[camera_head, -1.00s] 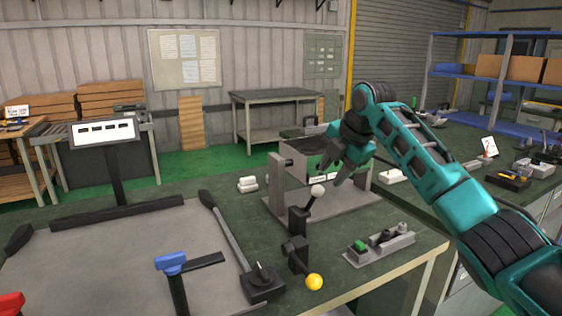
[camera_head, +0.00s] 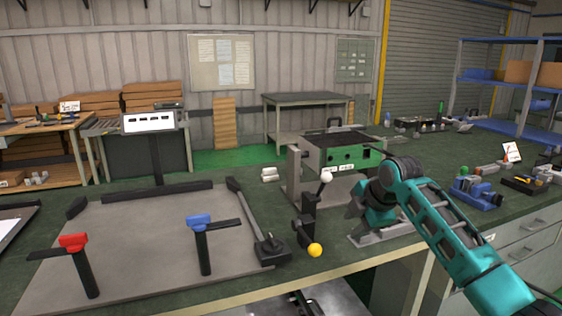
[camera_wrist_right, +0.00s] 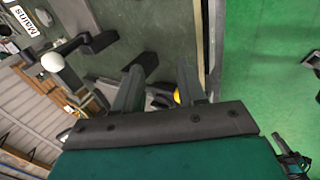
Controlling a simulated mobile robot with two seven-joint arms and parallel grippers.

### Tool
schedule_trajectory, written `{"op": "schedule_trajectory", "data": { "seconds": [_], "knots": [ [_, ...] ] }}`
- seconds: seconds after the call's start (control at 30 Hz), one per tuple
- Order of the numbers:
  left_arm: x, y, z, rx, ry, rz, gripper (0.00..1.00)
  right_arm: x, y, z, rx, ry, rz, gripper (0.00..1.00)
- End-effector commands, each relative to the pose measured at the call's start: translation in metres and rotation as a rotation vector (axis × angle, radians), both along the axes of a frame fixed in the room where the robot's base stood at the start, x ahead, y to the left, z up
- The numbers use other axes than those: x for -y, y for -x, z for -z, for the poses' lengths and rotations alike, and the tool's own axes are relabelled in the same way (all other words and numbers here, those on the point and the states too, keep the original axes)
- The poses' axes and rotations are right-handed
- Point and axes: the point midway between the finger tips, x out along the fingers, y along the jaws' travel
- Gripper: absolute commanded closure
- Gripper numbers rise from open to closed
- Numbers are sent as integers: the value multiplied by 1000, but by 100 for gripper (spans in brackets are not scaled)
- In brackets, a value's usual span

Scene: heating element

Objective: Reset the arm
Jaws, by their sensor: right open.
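My right gripper (camera_head: 356,204) is open and empty, low above the bench and to the right of the black lever post. In the right wrist view its two fingers (camera_wrist_right: 160,84) stand apart with nothing held between them. The lever's white knob (camera_head: 326,176) shows left of the gripper, and in the right wrist view (camera_wrist_right: 52,62). A yellow ball knob (camera_head: 315,250) sits lower, near the bench's front edge; part of it shows between the fingers (camera_wrist_right: 177,96). Behind stands a green-fronted box (camera_head: 345,157) on a grey stand. My left gripper is out of view.
A grey board (camera_head: 150,240) on the left bears a red-topped post (camera_head: 73,242) and a blue-topped post (camera_head: 199,222). My right arm partly hides a grey switch block (camera_head: 375,238). Blue clamp-like parts (camera_head: 476,192) lie on the bench at right.

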Motion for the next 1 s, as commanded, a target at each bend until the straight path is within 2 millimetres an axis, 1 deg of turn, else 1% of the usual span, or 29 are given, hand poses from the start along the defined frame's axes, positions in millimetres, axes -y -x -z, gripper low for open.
{"op": "schedule_trajectory", "data": {
  "seconds": [0.03,0.17,0.2,0.27,0.3,0.37,0.4,0.47,0.5,0.57,0.63,0.77,0.8,0.87,0.9,1.0],
  "knots": [
    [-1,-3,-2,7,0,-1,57,-5,8,26,-9,-34,38,60],
    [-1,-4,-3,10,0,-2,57,-16,28,83,-7,-146,172,60],
    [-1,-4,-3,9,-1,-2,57,-19,37,100,-7,-185,217,60],
    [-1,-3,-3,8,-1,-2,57,-23,51,125,-7,-245,286,60],
    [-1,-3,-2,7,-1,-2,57,-25,61,140,-7,-284,331,60],
    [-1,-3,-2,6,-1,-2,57,-27,78,161,-7,-344,401,60],
    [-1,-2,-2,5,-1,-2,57,-28,89,174,-9,-384,448,60],
    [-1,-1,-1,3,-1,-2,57,-30,108,193,-10,-444,518,60],
    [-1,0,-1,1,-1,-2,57,-30,122,204,-11,-486,566,60],
    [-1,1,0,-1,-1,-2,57,-30,142,219,-12,-546,637,60],
    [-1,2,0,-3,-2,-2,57,-28,167,234,-12,-615,719,60],
    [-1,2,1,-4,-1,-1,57,-22,217,254,-12,-743,867,60],
    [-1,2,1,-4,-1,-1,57,-20,232,258,-10,-781,912,60],
    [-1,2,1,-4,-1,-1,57,-16,255,262,-8,-839,976,60],
    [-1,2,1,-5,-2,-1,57,-13,270,264,-4,-875,1016,60],
    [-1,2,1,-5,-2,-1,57,-5,304,265,1,-957,1104,60]
  ]
}}
